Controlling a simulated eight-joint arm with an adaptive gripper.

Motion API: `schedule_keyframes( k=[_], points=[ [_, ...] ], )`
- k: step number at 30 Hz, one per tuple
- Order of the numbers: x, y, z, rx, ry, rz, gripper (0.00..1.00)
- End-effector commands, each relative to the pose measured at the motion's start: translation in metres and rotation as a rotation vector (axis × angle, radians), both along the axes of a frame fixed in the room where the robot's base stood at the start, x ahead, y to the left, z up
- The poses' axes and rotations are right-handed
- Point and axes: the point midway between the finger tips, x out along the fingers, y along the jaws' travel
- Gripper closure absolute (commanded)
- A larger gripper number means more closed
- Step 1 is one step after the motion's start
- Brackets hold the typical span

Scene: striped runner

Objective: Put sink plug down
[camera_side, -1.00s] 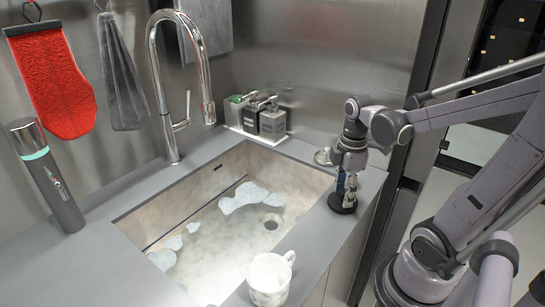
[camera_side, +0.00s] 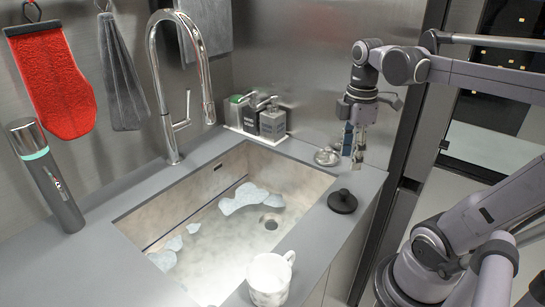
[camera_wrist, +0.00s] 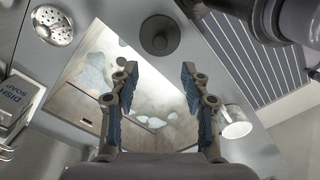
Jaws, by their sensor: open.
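The sink plug (camera_side: 342,201) is a round black disc with a small knob on top. It lies flat on the grey counter at the right of the sink basin (camera_side: 190,262). In the wrist view the plug (camera_wrist: 159,36) is beyond my fingertips, near the top middle. My gripper (camera_side: 353,158) is open and empty, above the counter and clear of the plug. Both blue-padded fingers show apart in the wrist view (camera_wrist: 158,75). The basin's drain hole (camera_side: 270,222) is uncovered, with foam patches nearby.
A metal strainer (camera_side: 327,156) lies on the counter behind the plug. A white mug (camera_side: 268,280) stands at the front edge of the basin. Soap dispensers (camera_side: 272,122) stand at the back corner. The tall faucet (camera_side: 165,80) rises at the left.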

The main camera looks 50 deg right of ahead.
Motion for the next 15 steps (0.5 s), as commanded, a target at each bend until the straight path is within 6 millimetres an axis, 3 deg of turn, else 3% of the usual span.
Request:
schedule_keyframes(
  k=[8, 15],
  points=[
    [0.017, 0.021, -0.011, -0.038, -0.102, -0.127, 0.53],
    [0.051, 0.073, -0.038, 0.006, -0.369, -0.436, 0.53]
  ],
)
